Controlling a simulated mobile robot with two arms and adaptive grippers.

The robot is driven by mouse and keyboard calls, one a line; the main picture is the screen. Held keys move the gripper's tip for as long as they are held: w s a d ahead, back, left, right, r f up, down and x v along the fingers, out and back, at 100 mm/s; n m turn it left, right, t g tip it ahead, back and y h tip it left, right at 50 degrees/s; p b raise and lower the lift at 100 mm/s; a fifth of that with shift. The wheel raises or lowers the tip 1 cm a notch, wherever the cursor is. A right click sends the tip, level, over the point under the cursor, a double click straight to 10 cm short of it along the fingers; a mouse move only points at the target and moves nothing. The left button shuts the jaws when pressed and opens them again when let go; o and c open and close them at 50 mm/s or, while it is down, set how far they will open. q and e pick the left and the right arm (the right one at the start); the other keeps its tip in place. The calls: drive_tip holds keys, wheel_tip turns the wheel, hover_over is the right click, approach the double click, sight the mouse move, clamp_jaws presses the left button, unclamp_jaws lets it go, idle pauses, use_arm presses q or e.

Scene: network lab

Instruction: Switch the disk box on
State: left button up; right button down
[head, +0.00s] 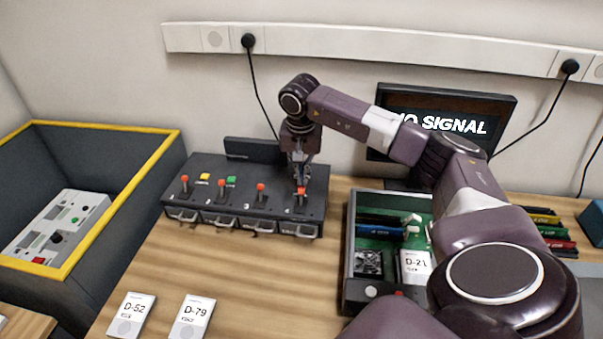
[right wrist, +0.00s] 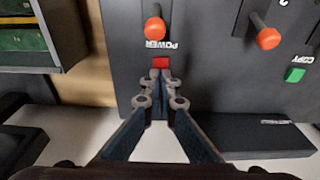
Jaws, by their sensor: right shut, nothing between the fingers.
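The disk box (head: 245,202) is a dark unit on the wooden table, with several orange-knobbed levers on its sloped top and numbered drawers in front. A yellow button (head: 204,176) and a green button (head: 231,181) sit on its top. In the right wrist view, a red button (right wrist: 161,63) labelled POWER is beside an orange-knobbed lever (right wrist: 155,29); a green COPY button (right wrist: 295,75) is to the right. My right gripper (head: 300,178) is shut and empty, over the box's right end. Its fingertips (right wrist: 160,76) are right at the red button; I cannot tell whether they touch. My left gripper is out of view.
An open case (head: 350,250) holding a D-21 disk (head: 416,266) stands right of the box. A monitor (head: 445,120) reads NO SIGNAL. Disks D-52 (head: 131,314) and D-79 (head: 192,317) lie at the front. A yellow-rimmed bin (head: 108,126) is at left. The table before the box is clear.

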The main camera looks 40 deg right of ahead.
drive_tip(key=shift+s+a+f, duration=0.1)
drive_tip(key=shift+r+p, duration=0.8)
drive_tip(key=shift+p, duration=0.05)
drive_tip(key=shift+r+p, duration=2.05)
drive_tip(key=shift+r, duration=0.65)
drive_tip(key=shift+f, duration=0.1)
